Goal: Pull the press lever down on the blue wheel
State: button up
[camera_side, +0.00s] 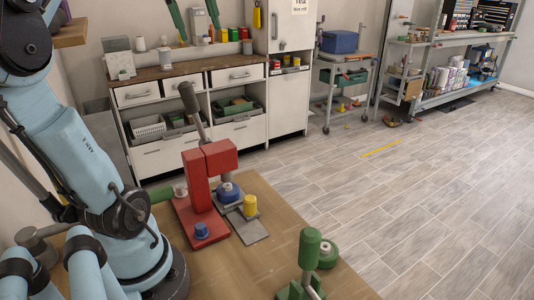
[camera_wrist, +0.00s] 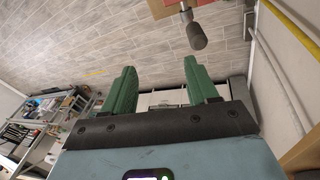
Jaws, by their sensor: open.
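The red press (camera_side: 206,172) stands on the wooden table in the side view. Its lever (camera_side: 188,98) has a dark grey grip and points up, tilted slightly left. The grip also shows at the upper right of the wrist view (camera_wrist: 196,36). A blue wheel (camera_side: 228,191) sits under the press head on a grey plate (camera_side: 247,229); I cannot tell whether the head touches it. My gripper (camera_side: 200,34) is open and empty, high above the lever and apart from it. In the wrist view my gripper's green fingers (camera_wrist: 160,66) are spread, with the lever grip beyond the right finger.
A yellow cylinder (camera_side: 250,205) stands on the grey plate, and a smaller blue piece (camera_side: 201,230) on the red base. A green-handled device (camera_side: 310,249) stands at the table's front right. A white cabinet (camera_side: 187,153) stands behind. The floor at right is mostly clear.

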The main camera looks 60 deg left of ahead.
aim_at(189, 98)
jog(key=s+a+n, duration=0.4)
jog(key=s+n, duration=0.1)
jog(key=shift+g+h, duration=0.3)
jog(key=shift+g, duration=0.1)
jog(key=w+f, duration=0.1)
jog(key=f, duration=1)
jog(key=w+f, duration=0.1)
jog(key=f, duration=0.4)
jog(key=shift+w+a+f, duration=0.3)
jog(key=shift+f, duration=0.05)
grip_shut()
